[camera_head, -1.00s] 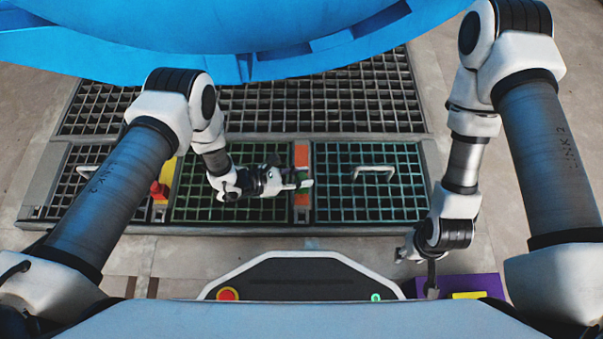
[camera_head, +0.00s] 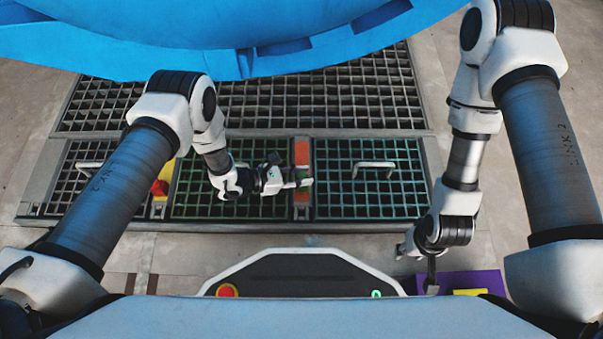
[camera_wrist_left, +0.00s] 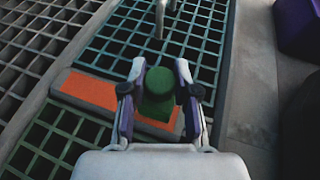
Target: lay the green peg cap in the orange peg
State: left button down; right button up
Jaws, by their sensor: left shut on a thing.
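My left gripper (camera_head: 301,180) is shut on the green peg cap (camera_wrist_left: 158,92). In the left wrist view the cap stands upright between the two fingers (camera_wrist_left: 158,90). In the head view only a small green bit of it shows at the fingertips. The orange peg (camera_wrist_left: 89,91) appears as a flat orange strip lying below the cap; it also shows in the head view (camera_head: 301,153), partly covered by the gripper. I cannot tell the gap between cap and strip. My right gripper (camera_head: 432,282) hangs at the lower right, and its fingers are too small to read.
A teal grate panel with a metal handle (camera_head: 374,165) lies right of the orange strip, a green grate (camera_head: 200,205) left. A red and yellow block (camera_head: 160,187) stands further left. A large blue body (camera_head: 250,30) fills the back. A purple item (camera_head: 480,281) is near my right gripper.

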dwell(0.4)
pick_arm(q)
jog(key=shift+p, duration=0.45)
dwell(0.4)
jog(key=shift+f, duration=0.25)
jog(key=shift+f+b, duration=0.3)
jog(key=shift+b, duration=0.1)
jog(key=shift+f+b, duration=0.95)
jog(key=shift+f, duration=0.5)
jog(key=c, duration=0.8)
grip_release()
